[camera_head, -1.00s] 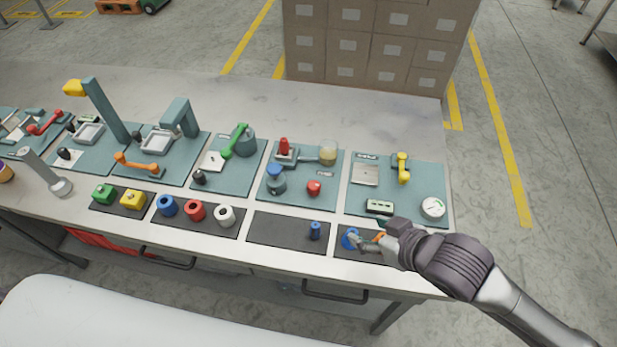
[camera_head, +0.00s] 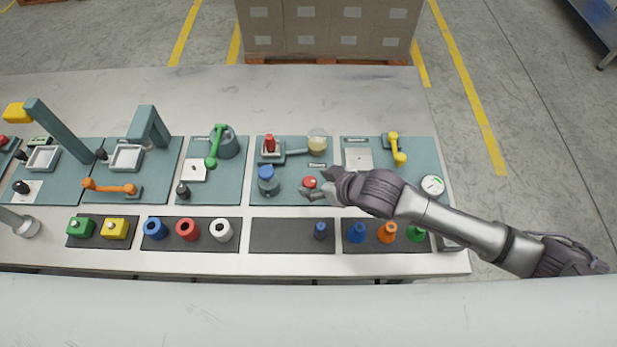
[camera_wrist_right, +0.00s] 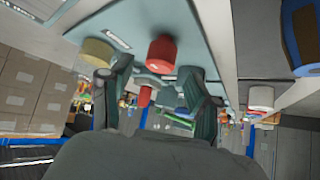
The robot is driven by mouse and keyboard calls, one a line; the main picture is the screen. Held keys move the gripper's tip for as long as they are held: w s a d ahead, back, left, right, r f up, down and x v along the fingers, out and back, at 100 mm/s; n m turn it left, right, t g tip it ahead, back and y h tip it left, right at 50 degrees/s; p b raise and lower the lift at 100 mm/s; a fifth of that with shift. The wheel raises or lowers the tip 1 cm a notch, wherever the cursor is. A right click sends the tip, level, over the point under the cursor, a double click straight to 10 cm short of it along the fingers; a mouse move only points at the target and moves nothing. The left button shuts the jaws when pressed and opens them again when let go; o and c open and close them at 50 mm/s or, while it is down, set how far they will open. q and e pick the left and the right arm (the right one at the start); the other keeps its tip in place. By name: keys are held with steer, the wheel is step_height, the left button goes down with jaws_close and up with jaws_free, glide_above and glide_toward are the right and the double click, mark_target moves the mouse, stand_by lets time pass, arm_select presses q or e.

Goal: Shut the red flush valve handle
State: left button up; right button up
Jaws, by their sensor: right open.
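On the middle teal panel (camera_head: 292,196) a red upright handle (camera_head: 270,143) stands on a grey block with a grey pipe running right to a pale yellow cup. A round red knob (camera_head: 309,182) sits lower on the same panel. I cannot tell from the pictures which red part is the flush valve handle. My right gripper (camera_head: 318,184) is open and empty, low over the panel just beside the red knob. In the right wrist view a red cylinder (camera_wrist_right: 162,55) shows ahead, between the open fingers (camera_wrist_right: 160,88); contact cannot be told.
A blue-topped container (camera_head: 268,180) stands left of the red knob. The yellow cup (camera_head: 317,143) is behind it. A yellow lever (camera_head: 397,150) and a gauge (camera_head: 432,186) are on the right panel. Coloured cones and rings stand along the front. The bench's back strip is clear.

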mark_target(311, 182)
steer(key=x, duration=0.2)
steer(key=shift+w+a+f, duration=0.1)
steer(key=shift+w+f, duration=0.05)
steer(key=shift+f, duration=0.05)
steer(key=shift+w+a+f, duration=0.15)
steer(key=shift+a+f, duration=0.05)
steer(key=shift+f, duration=0.1)
steer(key=shift+w+f, duration=0.1)
steer(key=shift+f, duration=0.05)
steer(key=shift+w+a+f, duration=0.1)
steer(key=shift+a, duration=0.05)
steer(key=shift+c, duration=0.3)
steer(key=c, duration=1.1)
arm_select(q)
steer(key=shift+w+a+r, duration=0.15)
steer(key=shift+w+a, duration=0.05)
steer(key=shift+w, duration=0.3)
steer(key=shift+w+a+r, duration=0.1)
steer(key=shift+w+a, duration=0.1)
steer(key=shift+w, duration=0.3)
